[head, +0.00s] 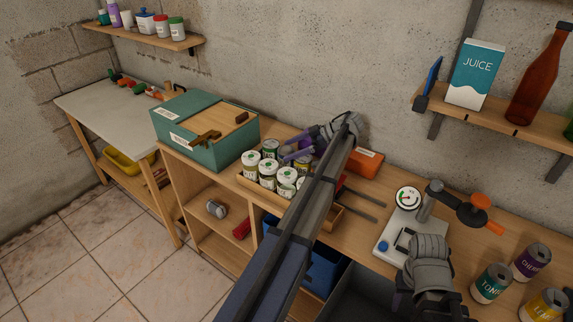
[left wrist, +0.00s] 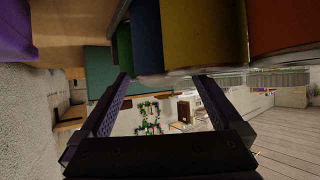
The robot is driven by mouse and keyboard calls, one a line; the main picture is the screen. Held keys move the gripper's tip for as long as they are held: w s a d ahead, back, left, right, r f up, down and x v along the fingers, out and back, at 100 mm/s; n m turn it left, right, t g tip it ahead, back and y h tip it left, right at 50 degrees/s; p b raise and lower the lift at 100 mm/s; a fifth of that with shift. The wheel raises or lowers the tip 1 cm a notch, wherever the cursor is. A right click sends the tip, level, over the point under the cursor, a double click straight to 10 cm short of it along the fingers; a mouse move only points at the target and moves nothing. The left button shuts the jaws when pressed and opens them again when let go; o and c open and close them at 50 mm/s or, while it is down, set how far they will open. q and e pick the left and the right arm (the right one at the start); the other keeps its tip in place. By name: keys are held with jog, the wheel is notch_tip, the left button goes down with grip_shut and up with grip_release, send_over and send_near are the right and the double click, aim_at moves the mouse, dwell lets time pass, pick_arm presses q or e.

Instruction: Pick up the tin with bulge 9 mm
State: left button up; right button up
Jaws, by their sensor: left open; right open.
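Several tins with white lids and green marks (head: 268,170) stand close together in a wooden tray (head: 253,189) on the bench. I cannot tell which one has a 9 mm bulge. My left gripper (head: 298,149) is open and empty, above the back right of this group; its arm hides part of the tray. In the left wrist view its two fingers (left wrist: 162,95) are apart, with a blue tin (left wrist: 146,38) and a yellow tin (left wrist: 203,32) close by at the top. My right gripper (head: 408,246) is low at the right, its fingers hard to make out.
A white device with a dial gauge (head: 408,198) stands right of the tray. Several labelled tins (head: 490,283) stand at the lower right. A teal box (head: 207,128) sits left of the tray, an orange box (head: 365,162) behind. A shelf with a juice carton (head: 476,72) overhangs the right.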

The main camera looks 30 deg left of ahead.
pick_arm(q)
jog(key=shift+s+a+f, duration=0.1)
jog(key=shift+a, duration=0.1)
grip_shut()
dwell(0.7)
jog(key=shift+r, duration=0.2)
notch_tip(320, 180, up, 18)
jog(key=p, duration=1.8)
jog(key=shift+f, duration=0.15)
